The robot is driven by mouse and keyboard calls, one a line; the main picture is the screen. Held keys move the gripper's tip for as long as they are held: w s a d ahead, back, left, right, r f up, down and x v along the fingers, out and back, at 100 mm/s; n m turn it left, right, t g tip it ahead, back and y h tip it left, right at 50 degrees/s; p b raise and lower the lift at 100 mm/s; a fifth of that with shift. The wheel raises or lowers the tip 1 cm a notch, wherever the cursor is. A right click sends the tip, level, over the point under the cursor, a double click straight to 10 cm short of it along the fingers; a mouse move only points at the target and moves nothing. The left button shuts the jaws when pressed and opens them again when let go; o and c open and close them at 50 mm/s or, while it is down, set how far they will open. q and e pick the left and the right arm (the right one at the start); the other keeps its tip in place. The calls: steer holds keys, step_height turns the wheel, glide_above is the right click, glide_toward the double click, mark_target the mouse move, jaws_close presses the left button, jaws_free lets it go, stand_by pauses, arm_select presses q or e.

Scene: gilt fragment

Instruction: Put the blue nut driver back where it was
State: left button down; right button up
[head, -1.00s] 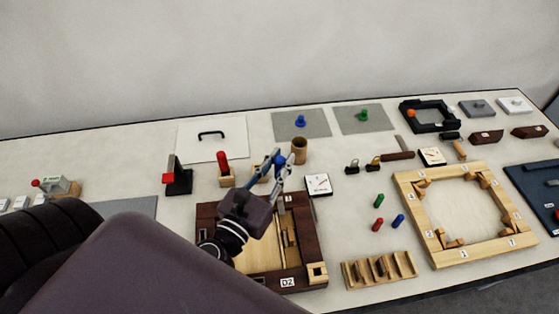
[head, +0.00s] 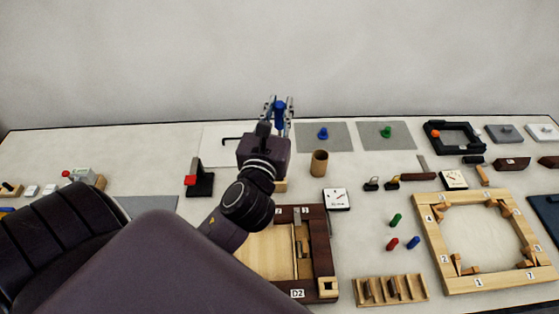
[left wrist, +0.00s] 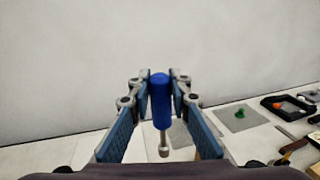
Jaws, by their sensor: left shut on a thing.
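My left gripper (head: 278,104) is raised above the back of the table, in front of the wall. It is shut on the blue nut driver (left wrist: 161,92), which stands upright between the blue-padded fingers in the left wrist view, blue handle up and metal shaft down. The driver's blue handle also shows between the fingers in the head view (head: 280,108). A pale wooden block (head: 281,186) is mostly hidden behind my left wrist. My right gripper is not in view.
A round wooden cup (head: 319,163) stands right of my left wrist. A black stand with a red part (head: 198,180) is at its left. A dark wooden frame (head: 322,250) lies in front. Grey mats (head: 345,140) with blue and green knobbed pieces lie at the back.

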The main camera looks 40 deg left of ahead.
arm_select(q)
step_height(320, 180, down, 20)
steer(key=b, duration=0.7)
steer(key=shift+a+r, duration=0.15)
steer(key=shift+r, duration=0.05)
steer(key=shift+f, duration=0.15)
steer(key=c, duration=1.8)
jaws_free()
